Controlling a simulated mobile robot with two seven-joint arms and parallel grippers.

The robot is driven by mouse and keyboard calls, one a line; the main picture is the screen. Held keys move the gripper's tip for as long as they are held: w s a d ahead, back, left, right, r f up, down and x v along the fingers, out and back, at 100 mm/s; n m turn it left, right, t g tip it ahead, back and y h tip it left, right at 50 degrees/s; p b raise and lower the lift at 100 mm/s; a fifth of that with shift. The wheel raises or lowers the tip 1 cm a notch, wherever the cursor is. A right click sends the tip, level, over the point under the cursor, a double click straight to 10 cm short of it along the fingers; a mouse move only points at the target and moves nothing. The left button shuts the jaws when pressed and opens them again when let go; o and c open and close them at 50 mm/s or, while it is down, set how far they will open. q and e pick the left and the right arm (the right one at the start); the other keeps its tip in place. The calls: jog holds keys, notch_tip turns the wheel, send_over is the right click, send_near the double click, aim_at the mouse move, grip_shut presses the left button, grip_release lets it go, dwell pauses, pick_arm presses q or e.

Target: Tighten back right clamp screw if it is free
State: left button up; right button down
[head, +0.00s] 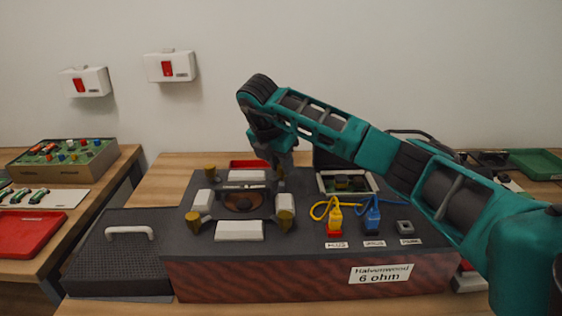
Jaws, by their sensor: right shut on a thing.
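A dark speaker box labelled "Halvenwood 6 ohm" (310,276) stands on the wooden table. On its top a round speaker driver (242,201) sits among white clamp blocks. Brass clamp screws show at the back left (210,172), front left (194,222) and front right (284,222). My right gripper (278,167) points down at the back right corner of the driver, shut on the back right clamp screw. The gripper hides most of that screw, so its seating cannot be seen. My left gripper is out of view.
Yellow (335,219) and blue (373,218) plugs with cables stand on the box top, right of the driver. A perforated dark panel with a white handle (129,232) lies at the left. A red tray (28,232) sits on the left table.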

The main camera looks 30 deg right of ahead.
dwell(0.4)
jog(key=c, duration=0.9)
grip_release()
jog(key=shift+r, duration=0.1)
pick_arm(q)
jog(key=p, duration=0.1)
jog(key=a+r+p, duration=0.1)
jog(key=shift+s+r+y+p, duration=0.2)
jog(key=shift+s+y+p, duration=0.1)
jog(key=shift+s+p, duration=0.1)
pick_arm(e)
jog(key=v, duration=1.2)
jog(key=shift+a+r, duration=0.15)
jog(key=shift+r, duration=0.2)
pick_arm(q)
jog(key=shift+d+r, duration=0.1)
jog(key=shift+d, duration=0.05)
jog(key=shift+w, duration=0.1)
